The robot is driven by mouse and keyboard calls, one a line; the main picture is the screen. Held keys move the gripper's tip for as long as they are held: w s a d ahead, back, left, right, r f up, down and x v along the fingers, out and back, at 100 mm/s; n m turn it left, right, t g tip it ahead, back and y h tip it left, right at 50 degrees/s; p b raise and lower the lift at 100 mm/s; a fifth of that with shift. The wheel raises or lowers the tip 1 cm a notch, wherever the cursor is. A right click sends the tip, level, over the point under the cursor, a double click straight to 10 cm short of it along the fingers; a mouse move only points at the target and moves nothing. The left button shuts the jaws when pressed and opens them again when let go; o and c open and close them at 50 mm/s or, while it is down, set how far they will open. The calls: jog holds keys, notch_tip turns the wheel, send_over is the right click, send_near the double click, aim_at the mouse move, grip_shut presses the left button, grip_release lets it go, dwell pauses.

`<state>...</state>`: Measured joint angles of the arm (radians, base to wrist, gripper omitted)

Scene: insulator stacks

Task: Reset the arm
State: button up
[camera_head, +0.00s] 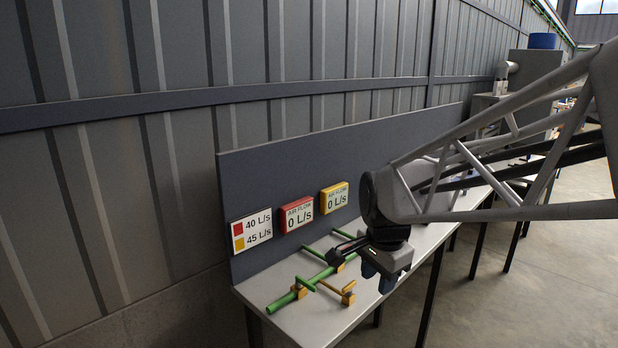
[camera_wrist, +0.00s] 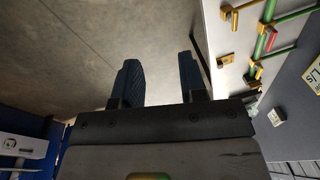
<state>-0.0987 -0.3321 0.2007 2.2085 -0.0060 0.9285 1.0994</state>
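My gripper (camera_head: 377,284) hangs from my arm at the right front of the table and points down, beside the table's front edge. In the wrist view my gripper (camera_wrist: 159,78) shows two dark blue fingers standing apart, with only bare floor between them. It is open and empty. My lattice arm reaches in from the right in the head view and hides part of the table and back panel.
The table (camera_head: 262,287) bears green pipes (camera_head: 281,302) with yellow handles (camera_head: 348,287); the pipes also show in the wrist view (camera_wrist: 262,42). Red (camera_head: 297,214) and yellow (camera_head: 334,198) airflow displays read 0 L/s. A sign (camera_head: 251,231) lists 40 and 45 L/s. Floor is clear.

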jog(key=s+d+n, duration=0.2)
jog(key=s+n, duration=0.3)
jog(key=s, duration=0.4)
jog(key=s+d+f+n+t, duration=0.1)
jog(key=s+d+n, duration=0.2)
jog(key=s+n, duration=0.3)
jog(key=s, duration=0.4)
dwell(0.5)
